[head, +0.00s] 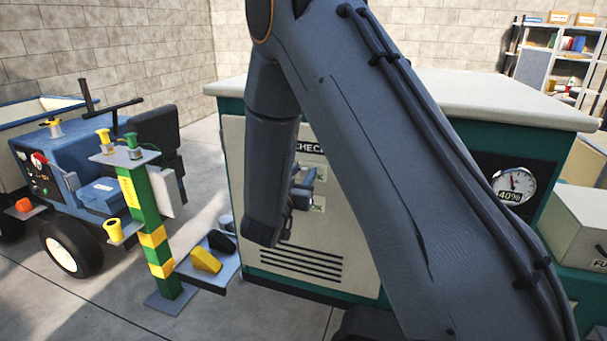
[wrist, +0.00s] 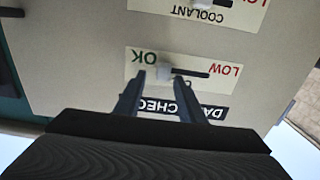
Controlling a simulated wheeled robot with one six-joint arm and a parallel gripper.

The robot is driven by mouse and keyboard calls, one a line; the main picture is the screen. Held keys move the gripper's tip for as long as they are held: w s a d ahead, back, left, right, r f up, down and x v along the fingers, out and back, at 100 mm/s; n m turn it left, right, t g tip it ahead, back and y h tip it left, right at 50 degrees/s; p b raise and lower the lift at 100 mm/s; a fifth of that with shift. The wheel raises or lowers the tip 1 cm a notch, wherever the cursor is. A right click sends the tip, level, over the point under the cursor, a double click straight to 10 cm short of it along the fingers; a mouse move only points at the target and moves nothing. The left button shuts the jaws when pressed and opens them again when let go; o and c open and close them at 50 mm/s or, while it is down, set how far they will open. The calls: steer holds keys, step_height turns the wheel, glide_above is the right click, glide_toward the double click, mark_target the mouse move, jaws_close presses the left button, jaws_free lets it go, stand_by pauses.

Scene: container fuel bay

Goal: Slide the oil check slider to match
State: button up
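The wrist view is upside down. The lower slider plate (wrist: 222,58) has a green OK at left, a red LOW at right and a dark slot between. Its pale slider knob (wrist: 164,71) is at the slot's OK end. The plate's own name is mostly hidden; only an O shows by a finger. My gripper (wrist: 159,77) is open, its fingertips on either side of the knob; contact cannot be told. In the head view my gripper (head: 303,188) is at the cabinet's front panel (head: 255,165), partly hidden by my arm.
A COOLANT slider plate (wrist: 165,5) is beside it, partly out of view. A round gauge (head: 515,185) reading 40% is on the cabinet's right. A green-yellow post (head: 140,215), a shelf with a yellow block (head: 206,259) and a blue vehicle (head: 65,170) stand at left.

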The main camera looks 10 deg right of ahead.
steer(key=b+v, duration=0.1)
steer(key=v, duration=0.6)
steer(key=shift+s+a+b, duration=0.2)
steer(key=shift+s+b, duration=0.1)
steer(key=shift+b, duration=0.1)
steer(key=s+f+n+g+y, duration=0.4)
steer(key=f+g+y, duration=0.25)
steer(key=y, duration=0.25)
steer(key=s+d+n+g, duration=0.1)
steer(key=s+d+g, duration=0.2)
steer(key=s, duration=0.8)
steer(key=s+d+f+n+g, duration=0.1)
steer(key=s+d+g, duration=0.2)
steer(key=s, duration=0.8)
steer(key=shift+s+d+f+g, duration=0.3)
steer(key=shift+d+g, duration=0.05)
steer(key=shift+g, duration=0.8)
